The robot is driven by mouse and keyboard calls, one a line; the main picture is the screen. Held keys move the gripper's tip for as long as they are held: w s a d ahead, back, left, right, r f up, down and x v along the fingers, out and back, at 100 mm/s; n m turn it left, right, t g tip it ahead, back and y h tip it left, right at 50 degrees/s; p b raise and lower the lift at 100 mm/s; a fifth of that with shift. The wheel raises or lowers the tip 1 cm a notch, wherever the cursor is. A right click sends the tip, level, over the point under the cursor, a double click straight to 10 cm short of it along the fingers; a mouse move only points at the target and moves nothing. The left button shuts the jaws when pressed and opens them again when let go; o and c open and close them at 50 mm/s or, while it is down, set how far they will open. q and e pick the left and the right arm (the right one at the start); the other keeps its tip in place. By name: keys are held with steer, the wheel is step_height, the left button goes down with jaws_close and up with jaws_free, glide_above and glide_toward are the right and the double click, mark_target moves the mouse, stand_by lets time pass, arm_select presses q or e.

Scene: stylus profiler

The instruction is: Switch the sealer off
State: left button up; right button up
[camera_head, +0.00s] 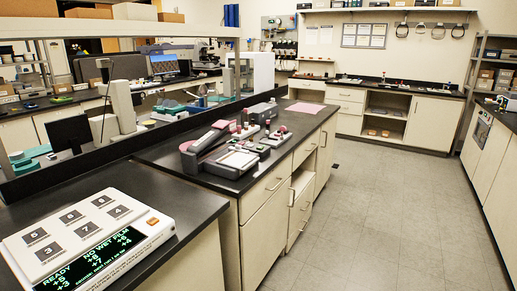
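I cannot tell for certain which device is the sealer. A low grey device with a long slanted arm and a reddish tip (205,142) stands on the middle black bench and may be it. Its switch is too small to make out. Neither my left nor my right gripper is in view.
A white panel (68,243) with numbered tiles, a lit green display and an orange button lies on the near-left bench. A tray-like device (238,160) and a dark grey box (263,112) share the middle bench (160,148). The grey floor (370,215) to the right is clear.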

arm_select(q)
jaws_close()
stand_by(1.9)
